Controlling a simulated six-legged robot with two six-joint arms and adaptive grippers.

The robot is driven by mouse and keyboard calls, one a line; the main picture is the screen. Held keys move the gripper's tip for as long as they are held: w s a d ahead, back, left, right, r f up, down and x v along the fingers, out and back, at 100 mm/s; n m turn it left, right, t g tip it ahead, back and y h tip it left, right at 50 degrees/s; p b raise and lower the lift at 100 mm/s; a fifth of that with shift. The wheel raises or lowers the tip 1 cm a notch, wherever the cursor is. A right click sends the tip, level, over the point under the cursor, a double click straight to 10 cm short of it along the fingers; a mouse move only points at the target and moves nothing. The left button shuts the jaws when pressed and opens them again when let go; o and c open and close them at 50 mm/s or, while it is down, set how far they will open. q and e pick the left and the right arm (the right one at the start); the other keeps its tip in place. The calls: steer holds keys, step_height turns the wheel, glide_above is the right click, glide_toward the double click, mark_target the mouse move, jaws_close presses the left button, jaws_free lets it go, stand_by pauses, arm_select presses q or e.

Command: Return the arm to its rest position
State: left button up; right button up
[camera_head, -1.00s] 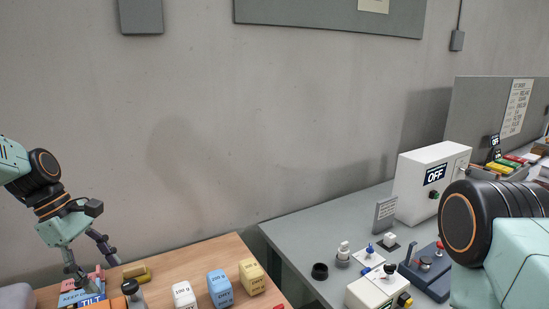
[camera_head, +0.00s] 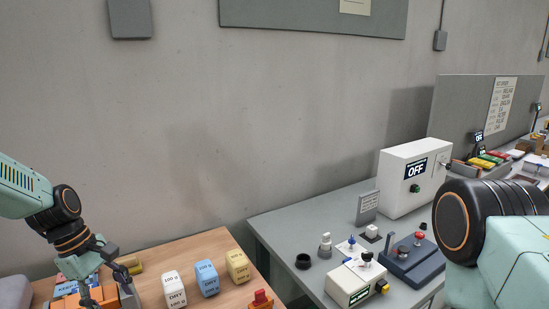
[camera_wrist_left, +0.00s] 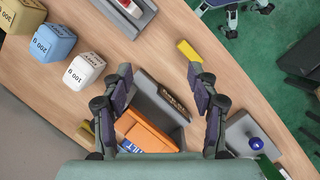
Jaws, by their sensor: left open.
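My left arm comes in from the left in the head view. Its gripper (camera_head: 106,288) is over the left part of the wooden table (camera_head: 205,247), above a grey holder with orange parts. In the wrist view the left gripper (camera_wrist_left: 160,82) has its two fingers spread wide with nothing gripped between them. Below the fingers are the grey labelled holder (camera_wrist_left: 150,88) and an orange block (camera_wrist_left: 150,137). My right arm shows at the right edge of the head view; its gripper is out of the picture.
White (camera_head: 174,290), blue (camera_head: 207,279) and yellow (camera_head: 238,266) weights stand on the wooden table. A grey table (camera_head: 300,225) holds a white box reading OFF (camera_head: 414,178), a small control box (camera_head: 357,283) and a blue joystick base (camera_head: 413,262).

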arm_select(q)
steer(key=s+d+f+m+y, duration=0.1)
steer(key=s+d+f+m, duration=0.3)
steer(key=s+f, duration=0.4)
steer(key=s+d+f+m+y, duration=0.1)
steer(key=s+d+f+m, duration=0.2)
steer(key=s+f, duration=0.45)
steer(key=s+d+f+m+y, duration=0.15)
steer(key=s+m, duration=0.25)
steer(key=s, duration=0.4)
steer(key=s+d+f+m, duration=0.1)
steer(key=s+f+m, duration=0.25)
steer(key=s, duration=0.45)
step_height(320, 180, down, 25)
steer(key=b, duration=2.5)
steer(key=shift+w+d+r, duration=0.2)
steer(key=shift+w+d, duration=0.05)
steer(key=shift+w, duration=0.15)
arm_select(e)
step_height(320, 180, down, 25)
steer(key=shift+w+a, duration=0.2)
arm_select(q)
steer(key=shift+a, duration=0.1)
arm_select(e)
steer(key=shift+w+a+f, duration=0.1)
